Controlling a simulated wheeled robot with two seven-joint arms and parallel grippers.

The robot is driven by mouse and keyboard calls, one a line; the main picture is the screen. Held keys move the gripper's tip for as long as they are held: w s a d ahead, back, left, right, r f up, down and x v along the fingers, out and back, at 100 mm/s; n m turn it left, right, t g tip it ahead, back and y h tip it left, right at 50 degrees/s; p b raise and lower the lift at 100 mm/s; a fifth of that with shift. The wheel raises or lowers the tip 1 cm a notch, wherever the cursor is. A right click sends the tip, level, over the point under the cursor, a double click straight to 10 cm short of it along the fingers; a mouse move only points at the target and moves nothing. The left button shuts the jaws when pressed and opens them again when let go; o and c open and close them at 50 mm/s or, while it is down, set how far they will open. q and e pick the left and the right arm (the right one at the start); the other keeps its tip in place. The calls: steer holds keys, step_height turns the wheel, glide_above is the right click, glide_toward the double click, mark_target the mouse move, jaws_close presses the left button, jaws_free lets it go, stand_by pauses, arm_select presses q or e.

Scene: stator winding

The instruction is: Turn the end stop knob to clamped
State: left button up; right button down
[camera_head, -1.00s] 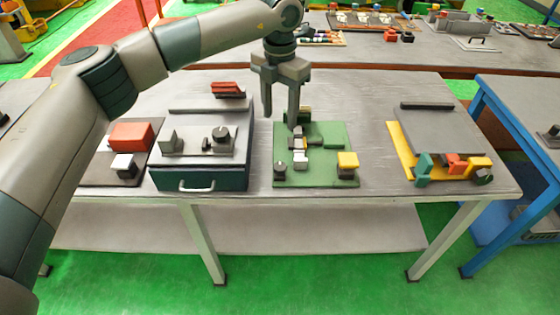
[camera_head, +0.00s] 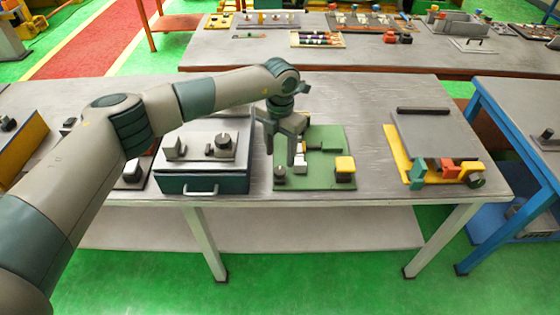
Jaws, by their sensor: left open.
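A green board (camera_head: 313,182) lies near the front edge of the table. It carries a small dark knob (camera_head: 281,172) at its front left corner, a white block (camera_head: 300,167) and a yellow-topped dark block (camera_head: 345,165). My left gripper (camera_head: 280,158) points down over the board's left side, its fingers apart and empty. The fingers are above and behind the small knob; I cannot tell the exact gap. The gripper hides part of the board's left side. No label shows which knob is the end stop, nor its setting. My right gripper is not in view.
Left of the board stands a teal drawer box (camera_head: 175,184) with a dark knob (camera_head: 222,141) on top. On the right is a yellow fixture (camera_head: 400,158) with coloured blocks. The table between the board and this fixture is clear.

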mark_target(280, 170)
arm_select(q)
steer(key=shift+f+p, duration=0.9)
steer(key=shift+f, duration=2.15)
steer(key=shift+c, duration=0.3)
steer(key=c, duration=1)
